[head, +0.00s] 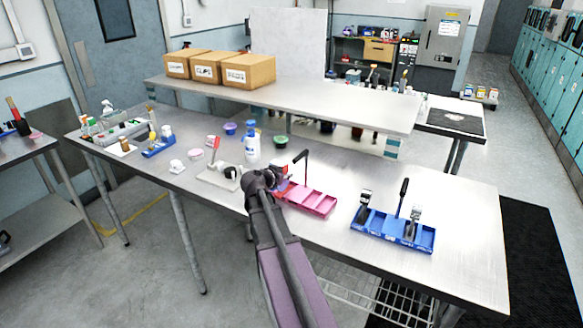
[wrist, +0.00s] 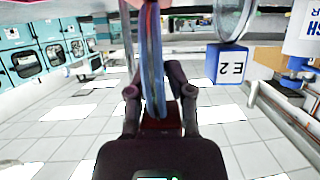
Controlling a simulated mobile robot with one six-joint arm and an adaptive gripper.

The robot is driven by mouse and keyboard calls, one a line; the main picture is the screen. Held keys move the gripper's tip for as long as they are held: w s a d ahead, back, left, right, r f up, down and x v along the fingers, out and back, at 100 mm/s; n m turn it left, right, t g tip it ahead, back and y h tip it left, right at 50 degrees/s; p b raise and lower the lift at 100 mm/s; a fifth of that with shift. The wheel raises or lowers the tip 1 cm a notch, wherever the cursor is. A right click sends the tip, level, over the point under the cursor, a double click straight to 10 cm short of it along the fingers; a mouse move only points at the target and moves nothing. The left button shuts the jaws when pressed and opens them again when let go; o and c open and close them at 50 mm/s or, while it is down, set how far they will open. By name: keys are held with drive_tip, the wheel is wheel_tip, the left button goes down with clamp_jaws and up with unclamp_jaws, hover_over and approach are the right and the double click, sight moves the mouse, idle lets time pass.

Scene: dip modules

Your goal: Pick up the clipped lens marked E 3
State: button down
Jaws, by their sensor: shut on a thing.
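My gripper (wrist: 160,92) is shut on a clipped lens. In the wrist view this lens (wrist: 152,60) is seen edge-on as a thin bluish disc, with a dark red block (wrist: 161,126) between the fingers below it. No marking on the held piece is readable. To its right is a blue block (wrist: 230,65) with a white label that seems to read E 2, with a round clear lens (wrist: 234,14) at it. In the head view my gripper (head: 264,180) is over the table beside the pink tray (head: 318,206); the held piece is mostly hidden there.
The pink tray has a black upright handle. A blue tray (head: 420,240) with clips stands to the right on the table (head: 460,200). A white and blue bottle (head: 252,147), small bowls and a pale board (head: 212,178) are near my gripper. Bare table lies at the far right.

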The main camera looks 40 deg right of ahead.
drive_tip(key=s+a+r, duration=0.1)
drive_tip(key=s+a, duration=0.5)
drive_tip(key=a, duration=0.3)
drive_tip(key=shift+p, duration=0.4)
